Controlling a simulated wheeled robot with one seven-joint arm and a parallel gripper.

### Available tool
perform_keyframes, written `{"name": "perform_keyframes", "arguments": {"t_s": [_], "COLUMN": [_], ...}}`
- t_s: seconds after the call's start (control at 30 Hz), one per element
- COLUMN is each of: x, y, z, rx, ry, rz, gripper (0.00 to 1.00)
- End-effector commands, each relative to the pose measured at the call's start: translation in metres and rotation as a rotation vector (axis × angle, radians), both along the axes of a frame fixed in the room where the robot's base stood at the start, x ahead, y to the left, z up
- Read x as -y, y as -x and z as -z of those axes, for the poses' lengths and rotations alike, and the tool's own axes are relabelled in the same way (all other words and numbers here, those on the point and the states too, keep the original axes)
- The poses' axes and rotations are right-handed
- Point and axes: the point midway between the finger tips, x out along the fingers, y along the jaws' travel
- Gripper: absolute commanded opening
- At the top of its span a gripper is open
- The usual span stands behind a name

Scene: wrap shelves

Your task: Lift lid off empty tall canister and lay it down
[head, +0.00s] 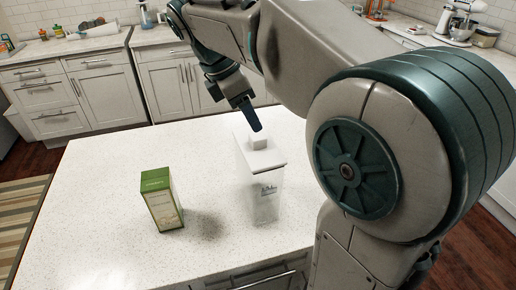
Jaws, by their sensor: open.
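The tall clear canister (266,201) stands upright on the white island counter. Its white lid (262,158) with a raised square knob (258,142) sits on top of it. No contents show inside the canister. My gripper (254,122) is just above the knob, pointing down from behind the canister in the picture. It is open and holds nothing. One finger shows clearly and the other is partly hidden, so I cannot tell whether the fingers flank the knob.
A green box (160,200) stands on the counter left of the canister. The white counter (105,185) has free room around the box and at the left. My arm covers the right side. Cabinets (100,85) line the back wall.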

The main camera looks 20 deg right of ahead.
Motion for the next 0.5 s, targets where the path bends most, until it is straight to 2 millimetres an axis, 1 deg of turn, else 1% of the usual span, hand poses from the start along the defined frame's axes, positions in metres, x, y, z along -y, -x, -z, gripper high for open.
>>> {"name": "perform_keyframes", "arguments": {"t_s": [0.17, 0.37, 0.5], "x": [0.003, 0.006, 0.013], "y": [0.001, 0.005, 0.005], "z": [0.010, 0.036, 0.052], "rx": [0.000, -0.004, -0.001], "ry": [0.000, 0.000, 0.000], "rz": [0.000, -0.001, 0.002], "gripper": [0.56, 0.56, 0.56]}}
